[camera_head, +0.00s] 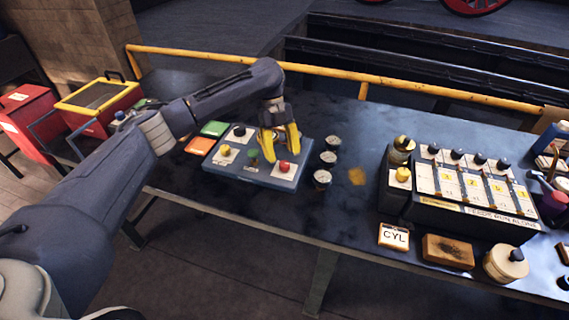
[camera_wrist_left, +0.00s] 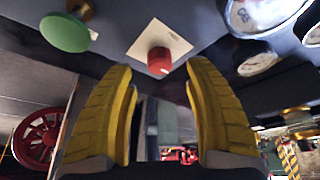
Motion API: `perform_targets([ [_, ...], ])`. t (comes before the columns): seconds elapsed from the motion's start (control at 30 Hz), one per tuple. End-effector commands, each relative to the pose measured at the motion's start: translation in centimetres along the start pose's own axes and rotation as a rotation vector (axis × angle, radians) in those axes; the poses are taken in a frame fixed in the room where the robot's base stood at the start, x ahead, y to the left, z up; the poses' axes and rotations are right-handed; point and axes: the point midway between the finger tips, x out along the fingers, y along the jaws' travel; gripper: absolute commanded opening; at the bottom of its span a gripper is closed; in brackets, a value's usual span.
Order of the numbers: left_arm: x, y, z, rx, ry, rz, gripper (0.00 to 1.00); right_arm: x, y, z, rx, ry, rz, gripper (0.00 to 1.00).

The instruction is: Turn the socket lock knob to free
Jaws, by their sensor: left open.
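A blue-grey control panel (camera_head: 235,176) lies on the dark bench. It carries a red knob (camera_head: 285,167) on a white plate, a green mushroom-shaped button (camera_head: 253,155), a yellow knob (camera_head: 225,151) and a black knob (camera_head: 239,132). Their labels are too small to read, so I cannot tell which is the socket lock knob. My left gripper (camera_head: 280,155), with yellow fingers, is open and empty over the panel, close to the red knob. In the left wrist view the red knob (camera_wrist_left: 159,62) sits just beyond the gap between the fingertips; contact is not visible. My right gripper is out of view.
Several round gauges (camera_head: 328,158) stand right of the panel. Farther right is a black box (camera_head: 460,215) with numbered white columns and black knobs. A CYL card (camera_head: 393,237), a brown block (camera_head: 447,251) and a round lidded pot (camera_head: 506,262) lie before it. A yellow rail (camera_head: 330,75) runs behind.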

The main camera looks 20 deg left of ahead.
Motion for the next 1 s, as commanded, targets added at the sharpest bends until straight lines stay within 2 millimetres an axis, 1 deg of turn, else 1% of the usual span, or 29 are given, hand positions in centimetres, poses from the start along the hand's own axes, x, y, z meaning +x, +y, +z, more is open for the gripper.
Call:
perform_targets([
  [0.03, 0.8, 0.0, -0.1, 0.001, 0.001, 0.001, 0.52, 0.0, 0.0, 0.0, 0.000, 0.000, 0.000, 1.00],
  [0.1, 1.7, 0.0, -0.1, 0.001, 0.001, 0.001, 0.52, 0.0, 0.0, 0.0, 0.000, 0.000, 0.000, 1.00],
  [0.3, 3.3, 0.0, 0.0, 0.001, 0.001, 0.000, 0.52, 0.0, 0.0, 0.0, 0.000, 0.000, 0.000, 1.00],
  [0.5, 3.9, 0.0, 0.0, 0.001, -0.001, 0.000, 0.52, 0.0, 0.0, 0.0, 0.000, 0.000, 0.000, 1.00],
  [0.8, 4.0, 0.0, 0.0, 0.001, -0.001, 0.000, 0.53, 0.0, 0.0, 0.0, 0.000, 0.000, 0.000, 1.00],
  [1.0, 4.0, 0.0, 0.0, 0.000, -0.001, 0.000, 0.30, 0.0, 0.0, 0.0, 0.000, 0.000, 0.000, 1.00],
])
